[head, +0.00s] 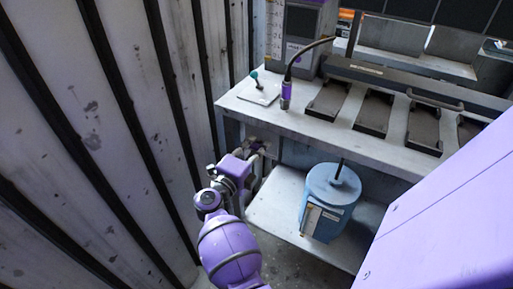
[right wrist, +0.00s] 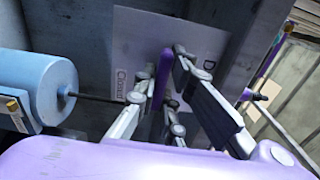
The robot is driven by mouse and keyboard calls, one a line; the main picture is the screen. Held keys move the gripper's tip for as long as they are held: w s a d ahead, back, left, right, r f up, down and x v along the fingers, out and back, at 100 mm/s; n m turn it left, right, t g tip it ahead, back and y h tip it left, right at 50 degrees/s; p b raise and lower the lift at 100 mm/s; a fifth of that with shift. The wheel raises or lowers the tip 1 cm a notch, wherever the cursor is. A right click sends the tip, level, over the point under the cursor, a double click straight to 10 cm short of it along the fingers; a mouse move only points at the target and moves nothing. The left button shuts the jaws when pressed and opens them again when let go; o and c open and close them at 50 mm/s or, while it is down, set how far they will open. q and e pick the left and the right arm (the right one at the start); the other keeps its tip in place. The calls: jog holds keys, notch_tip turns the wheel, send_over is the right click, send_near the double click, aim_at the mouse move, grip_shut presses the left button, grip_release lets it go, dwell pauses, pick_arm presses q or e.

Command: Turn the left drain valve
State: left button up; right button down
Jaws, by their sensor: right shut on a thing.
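The drain valve's purple handle (right wrist: 165,72) stands in front of a grey label plate (right wrist: 140,45) in the right wrist view. The plate reads "Closed" on one side, and a word beginning with "D" is partly covered by a finger. My right gripper (right wrist: 167,92) has its fingers on both sides of the handle and is shut on it. In the head view my right gripper (head: 256,150) reaches under the workbench near the ribbed wall, and the handle is hard to make out there. My left gripper is not in view.
A blue canister (head: 325,208) stands on a low shelf (head: 262,212) right of my arm; it also shows in the right wrist view (right wrist: 50,85). The workbench (head: 290,122) overhangs my gripper, carrying trays and a gooseneck tool (head: 286,95). The ribbed wall (head: 95,130) is close on the left.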

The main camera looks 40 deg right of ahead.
jog(key=shift+f, duration=0.1)
jog(key=c, duration=1.8)
grip_release()
jog(key=v, duration=0.7)
jog(key=shift+s+a, duration=0.15)
jog(key=shift+a, duration=0.1)
